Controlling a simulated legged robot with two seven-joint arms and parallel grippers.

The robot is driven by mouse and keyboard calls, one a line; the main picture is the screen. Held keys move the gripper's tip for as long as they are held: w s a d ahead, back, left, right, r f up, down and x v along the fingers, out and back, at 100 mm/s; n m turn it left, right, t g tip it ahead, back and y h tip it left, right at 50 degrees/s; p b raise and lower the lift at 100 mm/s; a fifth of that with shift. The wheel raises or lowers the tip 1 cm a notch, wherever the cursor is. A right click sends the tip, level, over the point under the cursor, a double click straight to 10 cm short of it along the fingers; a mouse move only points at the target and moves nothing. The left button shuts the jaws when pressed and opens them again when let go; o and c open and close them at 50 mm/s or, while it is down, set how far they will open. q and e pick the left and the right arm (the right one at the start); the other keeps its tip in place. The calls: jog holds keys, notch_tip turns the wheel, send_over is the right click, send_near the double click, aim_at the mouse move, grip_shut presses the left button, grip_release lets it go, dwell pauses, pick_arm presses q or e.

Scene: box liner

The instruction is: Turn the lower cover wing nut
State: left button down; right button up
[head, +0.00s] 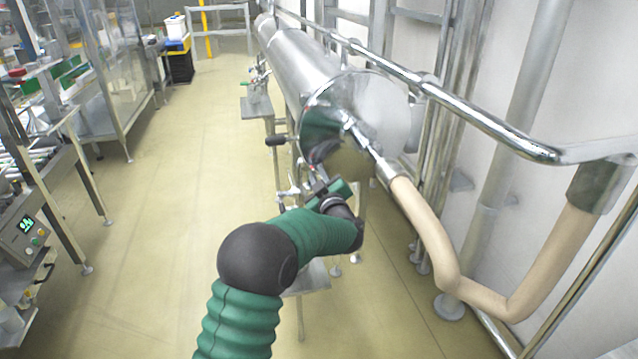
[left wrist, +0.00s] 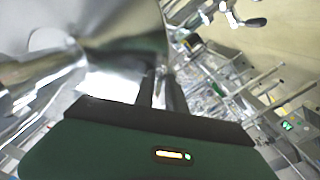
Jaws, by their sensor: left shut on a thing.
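The shiny metal cylinder (head: 312,62) has a round end cover (head: 385,105). My left gripper (head: 318,178) is at the cover's lower edge, with the arm reaching up from below. In the left wrist view, the two dark fingers (left wrist: 161,88) are close together on a small thin metal piece at the cylinder's rim, which appears to be the lower cover wing nut (left wrist: 160,78). The fingers hide most of it, so its angle cannot be told. In the head view the nut is hidden by the gripper. My right gripper is not in view.
A beige hose (head: 430,220) runs from a pipe on the cover to a wall pipe. A metal handrail (head: 490,122) crosses at the right. A black-knobbed handle (head: 276,141) sticks out left of the cover. Benches stand at the left, and the floor (head: 170,190) between is clear.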

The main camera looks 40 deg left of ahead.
pick_arm(q)
jog(key=shift+s+f+n+b, duration=0.1)
jog(key=shift+f+n+b, duration=0.05)
jog(key=shift+n+b, duration=1.75)
jog(key=shift+f+n+b, duration=0.2)
jog(key=shift+n+b, duration=1.35)
jog(key=shift+n, duration=0.55)
jog(key=shift+s+f+n+b, duration=0.1)
jog(key=shift+f+n+b, duration=0.05)
jog(key=shift+n+b, duration=1.75)
jog(key=c, duration=1.6)
grip_release()
jog(key=shift+a, duration=0.15)
jog(key=shift+r, duration=0.1)
